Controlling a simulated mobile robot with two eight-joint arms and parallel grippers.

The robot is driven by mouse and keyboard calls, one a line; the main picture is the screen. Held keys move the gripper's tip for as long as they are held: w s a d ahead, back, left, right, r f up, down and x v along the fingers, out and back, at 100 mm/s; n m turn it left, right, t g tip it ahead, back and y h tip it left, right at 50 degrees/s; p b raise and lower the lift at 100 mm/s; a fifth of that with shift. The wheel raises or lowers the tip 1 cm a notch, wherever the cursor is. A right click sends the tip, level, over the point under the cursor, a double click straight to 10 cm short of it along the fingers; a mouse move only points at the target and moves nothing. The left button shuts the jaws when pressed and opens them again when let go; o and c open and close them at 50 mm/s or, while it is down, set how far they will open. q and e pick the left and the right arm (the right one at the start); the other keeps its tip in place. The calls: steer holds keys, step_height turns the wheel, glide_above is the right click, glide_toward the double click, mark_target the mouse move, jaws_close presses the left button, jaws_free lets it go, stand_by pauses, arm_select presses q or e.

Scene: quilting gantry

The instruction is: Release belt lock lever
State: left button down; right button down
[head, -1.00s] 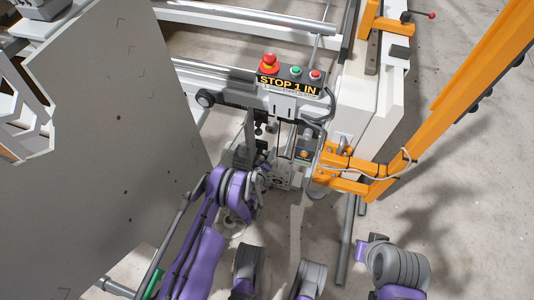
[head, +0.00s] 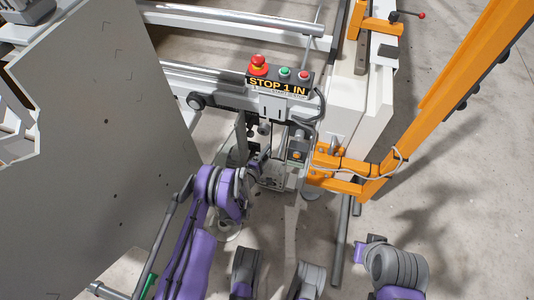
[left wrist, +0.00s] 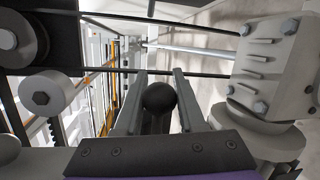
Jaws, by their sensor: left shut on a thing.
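The belt lock lever shows as a black ball knob (left wrist: 159,97) in the left wrist view. My left gripper (left wrist: 159,76) has one finger on each side of this knob and is shut on it. The lever's shaft below the knob is mostly hidden by the gripper body. In the head view my left gripper (head: 256,172) is small and dark, at the machine's lower front below the STOP 1 IN control box (head: 281,84). The knob cannot be made out there.
A large grey panel (head: 95,140) stands to the left. An orange post and bracket (head: 345,178) with a cable are at the right. In the left wrist view, a bolted grey housing (left wrist: 280,65) is close at right, and rollers (left wrist: 46,95) with dark belts are at left. Floor is clear at far right.

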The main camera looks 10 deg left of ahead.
arm_select(q)
steer(key=shift+d+r, duration=0.1)
steer(key=shift+d, duration=0.1)
stand_by(0.4)
steer(key=c, duration=0.5)
jaws_free()
steer(key=shift+s+a, duration=0.1)
steer(key=shift+a, duration=0.1)
arm_select(e)
steer(key=shift+s, duration=0.15)
